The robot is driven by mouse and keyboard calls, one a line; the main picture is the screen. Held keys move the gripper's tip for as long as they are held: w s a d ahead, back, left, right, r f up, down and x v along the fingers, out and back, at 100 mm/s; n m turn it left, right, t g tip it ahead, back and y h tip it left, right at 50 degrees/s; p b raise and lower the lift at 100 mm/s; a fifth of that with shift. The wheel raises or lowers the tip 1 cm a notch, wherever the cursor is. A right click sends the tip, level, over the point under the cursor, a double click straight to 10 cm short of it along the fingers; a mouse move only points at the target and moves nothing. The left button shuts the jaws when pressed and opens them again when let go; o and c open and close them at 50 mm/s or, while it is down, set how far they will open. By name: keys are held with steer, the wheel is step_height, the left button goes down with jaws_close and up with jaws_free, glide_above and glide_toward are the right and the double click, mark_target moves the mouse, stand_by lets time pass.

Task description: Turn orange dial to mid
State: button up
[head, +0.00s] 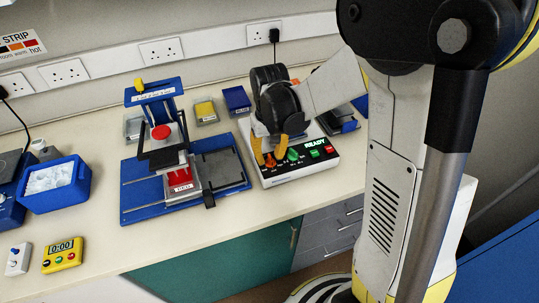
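The orange dial (270,160) sits at the front left of a white instrument panel with a black face and a lit READY display (315,143). A green dial (292,154) is just to its right. My gripper (272,152) points down over the panel's left front, with its yellow fingertips spread apart. One fingertip is close to the left of the orange dial; the other is higher, to the right. I cannot tell whether either touches the dial. The dial's pointer is too small to read. My gripper hides the back of the instrument.
A blue press stand with a red knob (160,132) stands left of the instrument. Yellow and blue boxes (237,99) are behind. A blue tub (55,187), a yellow timer (62,255) and a white switch box (18,259) are at left. The bench front (200,233) is clear.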

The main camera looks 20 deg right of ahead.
step_height(320, 180, up, 12)
stand_by(0.6)
steer(key=shift+s, duration=0.1)
steer(key=t+b, duration=0.2)
steer(key=t, duration=0.1)
glide_toward(270, 156)
steer(key=s+r, duration=0.4)
steer(key=s+f+t+b, duration=0.1)
steer(key=s+f+t, duration=0.1)
steer(key=s+t, duration=0.2)
steer(key=s, duration=0.2)
steer(key=shift+s+b, duration=0.3)
steer(key=shift+d+f, duration=0.1)
stand_by(0.3)
